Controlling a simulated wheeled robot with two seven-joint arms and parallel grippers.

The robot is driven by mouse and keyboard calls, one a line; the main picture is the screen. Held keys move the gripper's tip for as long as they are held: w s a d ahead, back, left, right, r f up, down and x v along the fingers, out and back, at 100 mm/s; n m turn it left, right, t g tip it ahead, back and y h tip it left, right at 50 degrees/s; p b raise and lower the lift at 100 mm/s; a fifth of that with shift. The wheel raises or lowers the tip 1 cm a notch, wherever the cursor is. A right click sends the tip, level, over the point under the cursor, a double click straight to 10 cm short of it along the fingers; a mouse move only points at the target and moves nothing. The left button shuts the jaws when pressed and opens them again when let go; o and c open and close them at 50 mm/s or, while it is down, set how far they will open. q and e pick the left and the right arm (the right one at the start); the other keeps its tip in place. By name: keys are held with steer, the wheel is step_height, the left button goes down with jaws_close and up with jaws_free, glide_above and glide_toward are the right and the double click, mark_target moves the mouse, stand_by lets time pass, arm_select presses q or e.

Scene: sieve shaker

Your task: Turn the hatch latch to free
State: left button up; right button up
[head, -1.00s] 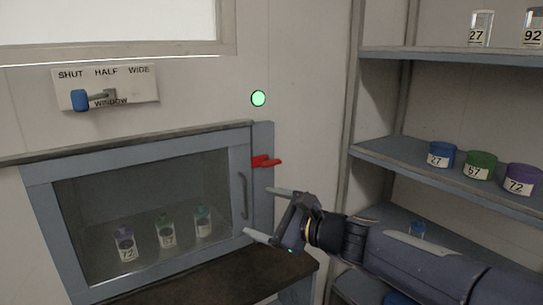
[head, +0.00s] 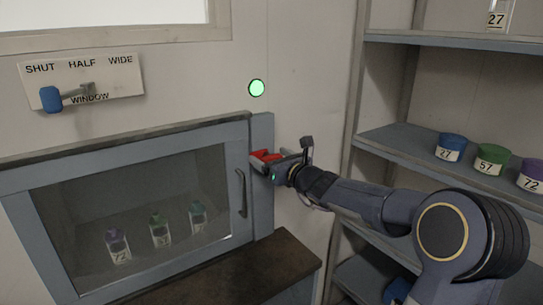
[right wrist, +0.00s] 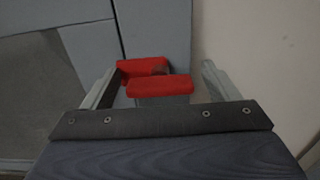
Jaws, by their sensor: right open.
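The red hatch latch (head: 266,156) sits on the grey-blue frame post at the right of the hatch (head: 150,195). It also shows in the right wrist view (right wrist: 158,86), between my right fingers. My right gripper (head: 268,164) is at the latch, one finger on each side of it. My left gripper is not in view.
Several labelled bottles (head: 160,230) stand behind the hatch glass. A window lever (head: 52,98) and a green round light (head: 257,88) are on the wall. A shelf rack (head: 400,146) with coloured jars stands at the right. A dark counter (head: 262,266) lies below the hatch.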

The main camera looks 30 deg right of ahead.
steer(key=shift+w, duration=0.1)
steer(key=c, duration=1)
steer(key=shift+f+n+b, duration=0.15)
steer(key=shift+n+b, duration=0.15)
steer(key=shift+b, duration=0.2)
steer(key=n+b, duration=0.5)
steer(key=b, duration=0.1)
steer(key=shift+a+f+b, duration=0.15)
steer(key=shift+b, duration=0.25)
steer(key=n+b, duration=0.2)
steer(key=n, duration=0.1)
steer(key=n+b, duration=0.2)
steer(key=n, duration=0.1)
steer(key=shift+a+n+b, duration=0.1)
steer(key=shift+n+b, duration=0.2)
steer(key=shift+b, duration=0.05)
steer(key=n+b, duration=0.2)
steer(key=n, duration=0.1)
steer(key=shift+n+b, duration=0.6)
steer(key=shift+n, duration=0.8)
